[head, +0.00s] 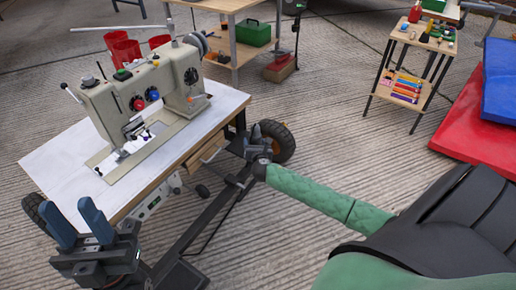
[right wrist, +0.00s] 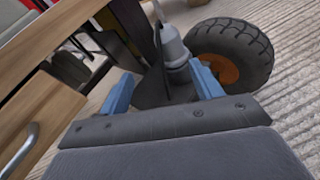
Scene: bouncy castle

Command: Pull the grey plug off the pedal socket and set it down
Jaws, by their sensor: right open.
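In the right wrist view a light grey cylindrical piece that looks like the plug (right wrist: 173,48) stands tilted beyond my right gripper (right wrist: 164,82). The blue fingers are apart on either side of its line, with nothing clearly held. A dark part below the plug, perhaps the pedal socket, is partly hidden by the gripper's edge. In the head view my right gripper (head: 258,142) is beside the sewing table's right edge, near a wheel; the plug is not clear there. My left gripper (head: 77,212) is at lower left, its blue fingers upright, apart and empty.
A sewing machine (head: 145,95) stands on the white-topped table (head: 60,160). The table's wooden drawer (right wrist: 35,125) and a wheel with an orange hub (right wrist: 235,55) flank my right gripper. A wooden shelf (head: 412,90) stands at back right. Open concrete floor lies between.

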